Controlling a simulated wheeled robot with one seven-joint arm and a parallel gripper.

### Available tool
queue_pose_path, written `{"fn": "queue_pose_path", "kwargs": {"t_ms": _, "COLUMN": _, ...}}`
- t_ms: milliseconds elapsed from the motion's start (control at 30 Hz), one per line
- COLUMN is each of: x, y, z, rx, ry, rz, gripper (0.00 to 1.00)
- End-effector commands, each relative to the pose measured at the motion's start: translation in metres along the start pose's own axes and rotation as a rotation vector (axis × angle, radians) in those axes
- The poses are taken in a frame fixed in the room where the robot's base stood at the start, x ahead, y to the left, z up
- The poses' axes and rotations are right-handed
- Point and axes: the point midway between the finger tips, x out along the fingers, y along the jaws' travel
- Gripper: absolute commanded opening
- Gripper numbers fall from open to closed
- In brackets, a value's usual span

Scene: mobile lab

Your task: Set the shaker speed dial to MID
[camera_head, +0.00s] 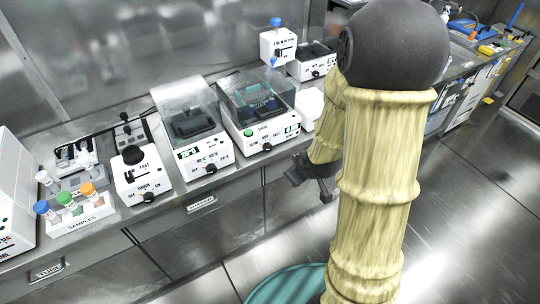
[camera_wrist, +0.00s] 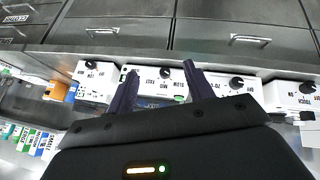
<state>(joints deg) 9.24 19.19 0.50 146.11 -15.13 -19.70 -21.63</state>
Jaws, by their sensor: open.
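The shaker (camera_head: 245,122) is a white box with a clear cover and green display, standing on the bench in the head view. Its dark speed dial (camera_head: 267,147) is low on its front. In the wrist view the dial (camera_wrist: 165,72) shows between the fingers, with SLOW, MID and FAST lettering upside down beside it. I cannot tell which mark its pointer is at. My gripper (camera_head: 309,187) is open and empty, in front of the bench and to the right of the shaker in the head view. In the wrist view my gripper (camera_wrist: 160,70) has its fingers apart around the line to the dial, not visibly touching it.
A heating block (camera_head: 190,140) and a vortex mixer (camera_head: 140,178) stand left of the shaker, each with a front knob. A sample rack (camera_head: 80,218) with coloured caps is farther left. A small white box (camera_head: 310,106) stands to the right. Drawers with handles lie below the bench edge.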

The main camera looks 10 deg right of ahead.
Motion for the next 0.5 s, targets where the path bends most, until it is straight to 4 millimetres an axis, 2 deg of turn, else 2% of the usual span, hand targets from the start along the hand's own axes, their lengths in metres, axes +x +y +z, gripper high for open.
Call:
{"fn": "queue_pose_path", "kwargs": {"t_ms": 33, "x": 0.022, "y": 0.001, "z": 0.006, "rx": -0.051, "ry": 0.038, "rz": 0.003, "gripper": 0.52}}
{"fn": "queue_pose_path", "kwargs": {"t_ms": 200, "x": 0.066, "y": 0.002, "z": 0.007, "rx": -0.23, "ry": 0.214, "rz": 0.026, "gripper": 0.52}}
{"fn": "queue_pose_path", "kwargs": {"t_ms": 300, "x": 0.087, "y": 0.0, "z": 0.009, "rx": -0.318, "ry": 0.325, "rz": 0.046, "gripper": 0.52}}
{"fn": "queue_pose_path", "kwargs": {"t_ms": 500, "x": 0.116, "y": -0.007, "z": 0.017, "rx": -0.443, "ry": 0.556, "rz": 0.114, "gripper": 0.52}}
